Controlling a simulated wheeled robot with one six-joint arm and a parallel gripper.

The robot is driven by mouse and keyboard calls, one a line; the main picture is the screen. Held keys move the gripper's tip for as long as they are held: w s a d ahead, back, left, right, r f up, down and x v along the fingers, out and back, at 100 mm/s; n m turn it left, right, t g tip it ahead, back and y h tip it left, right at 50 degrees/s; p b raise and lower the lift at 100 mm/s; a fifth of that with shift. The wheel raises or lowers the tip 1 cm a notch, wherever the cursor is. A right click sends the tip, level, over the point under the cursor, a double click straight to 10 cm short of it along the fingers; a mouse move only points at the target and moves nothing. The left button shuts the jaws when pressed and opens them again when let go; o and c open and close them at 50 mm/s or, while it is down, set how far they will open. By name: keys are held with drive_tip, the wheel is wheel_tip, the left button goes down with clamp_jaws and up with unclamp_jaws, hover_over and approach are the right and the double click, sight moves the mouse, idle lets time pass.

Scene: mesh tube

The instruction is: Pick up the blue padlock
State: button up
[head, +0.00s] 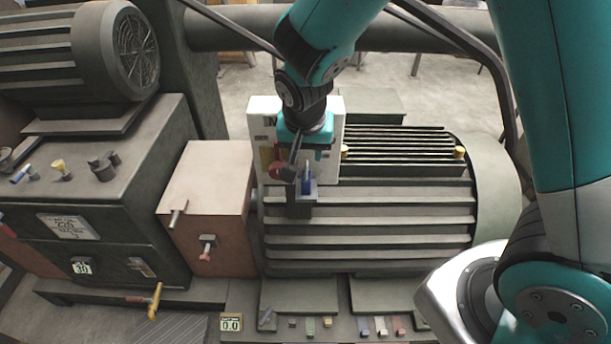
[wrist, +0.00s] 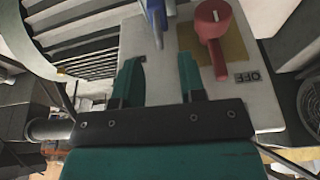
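The blue padlock (head: 306,184) hangs at the front of the white panel (head: 262,108), low and near the middle of the head view. In the wrist view the padlock (wrist: 156,14) shows at the top edge, partly cut off, with a pale bar or shackle. My gripper (wrist: 162,60) is open, its two teal fingers apart with nothing between them. The padlock lies beyond the fingertips, roughly in line with the gap. In the head view my wrist is just above the padlock and hides part of the panel; the fingers are hard to make out there.
A red rotary handle (wrist: 213,38) on a yellow plate is on the panel, close to the right finger. A pinkish box (head: 208,190) is to the left. Small coloured items line the bottom edge.

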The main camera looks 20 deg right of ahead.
sight(306, 162)
drive_tip(key=shift+p+x, duration=1.25)
drive_tip(key=shift+x, duration=1.4)
clamp_jaws()
